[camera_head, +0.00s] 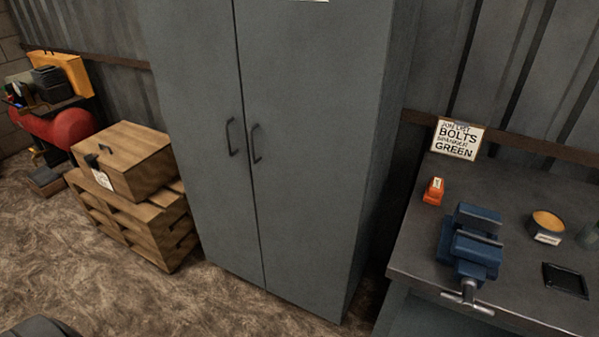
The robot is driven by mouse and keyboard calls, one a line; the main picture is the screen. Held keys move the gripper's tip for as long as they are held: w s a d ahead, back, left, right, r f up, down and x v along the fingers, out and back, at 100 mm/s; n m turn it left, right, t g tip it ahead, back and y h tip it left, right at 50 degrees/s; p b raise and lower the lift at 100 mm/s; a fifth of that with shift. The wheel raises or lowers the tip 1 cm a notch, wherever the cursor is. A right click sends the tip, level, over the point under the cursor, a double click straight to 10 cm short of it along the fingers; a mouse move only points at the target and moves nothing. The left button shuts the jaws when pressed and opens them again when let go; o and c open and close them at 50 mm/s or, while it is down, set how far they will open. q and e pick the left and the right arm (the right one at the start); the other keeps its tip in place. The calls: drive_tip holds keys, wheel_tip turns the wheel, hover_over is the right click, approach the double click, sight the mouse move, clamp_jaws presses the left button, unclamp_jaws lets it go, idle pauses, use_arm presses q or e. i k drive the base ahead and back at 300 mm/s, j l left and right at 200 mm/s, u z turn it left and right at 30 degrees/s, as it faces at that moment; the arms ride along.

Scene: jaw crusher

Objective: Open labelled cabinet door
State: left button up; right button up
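A tall grey two-door cabinet (306,150) stands upright in the middle of the head view. Its left door (200,130) and right door (315,190) are both shut, with a thin seam between them. The left door has a dark bar handle (232,138) and the right door has a matching handle (255,144), side by side near the seam. A white label (312,0) shows at the top edge of the picture on the right door; it is cut off and cannot be read. Neither of my grippers is in view.
A wooden box (124,160) on pallets (140,225) stands left. Floor (150,300) before the cabinet is clear.

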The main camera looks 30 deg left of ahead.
sight(313, 72)
drive_tip(key=i+u, duration=0.1)
drive_tip(key=u, duration=0.7)
